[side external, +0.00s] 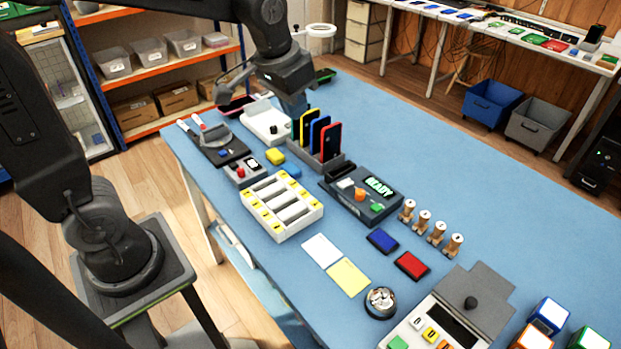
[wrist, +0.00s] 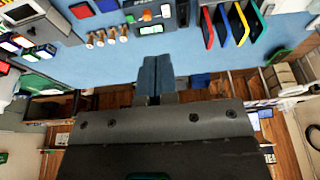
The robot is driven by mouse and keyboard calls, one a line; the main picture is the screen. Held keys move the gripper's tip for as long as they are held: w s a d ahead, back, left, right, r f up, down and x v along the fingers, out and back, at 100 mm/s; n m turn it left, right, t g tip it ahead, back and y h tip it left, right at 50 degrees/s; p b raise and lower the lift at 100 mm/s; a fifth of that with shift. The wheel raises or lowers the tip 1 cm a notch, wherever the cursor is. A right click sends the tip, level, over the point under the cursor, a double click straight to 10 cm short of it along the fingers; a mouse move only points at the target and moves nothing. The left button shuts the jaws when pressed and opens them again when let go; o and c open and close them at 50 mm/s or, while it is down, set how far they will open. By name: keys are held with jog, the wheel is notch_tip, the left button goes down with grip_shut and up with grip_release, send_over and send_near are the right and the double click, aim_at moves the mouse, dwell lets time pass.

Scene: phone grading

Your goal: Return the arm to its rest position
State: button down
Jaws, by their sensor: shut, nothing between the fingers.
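My gripper (side external: 294,104) is at the back of the blue table in the side view, above and behind the phone rack, with its fingers pointing down. In the wrist view the fingers of my gripper (wrist: 153,75) are together with nothing between them. Whether the fingertips clear the things below is hard to tell in the side view, as the phones stand in front of them.
Several phones stand in a grey rack (side external: 328,163). A white device (side external: 268,124) lies left of my gripper. A console reading READY (side external: 362,193), a white slotted tray (side external: 281,232) and stamps (side external: 422,222) stand nearer.

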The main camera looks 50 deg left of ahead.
jog(key=s+t, duration=0.2)
jog(key=s, duration=1.2)
jog(key=shift+s, duration=0.3)
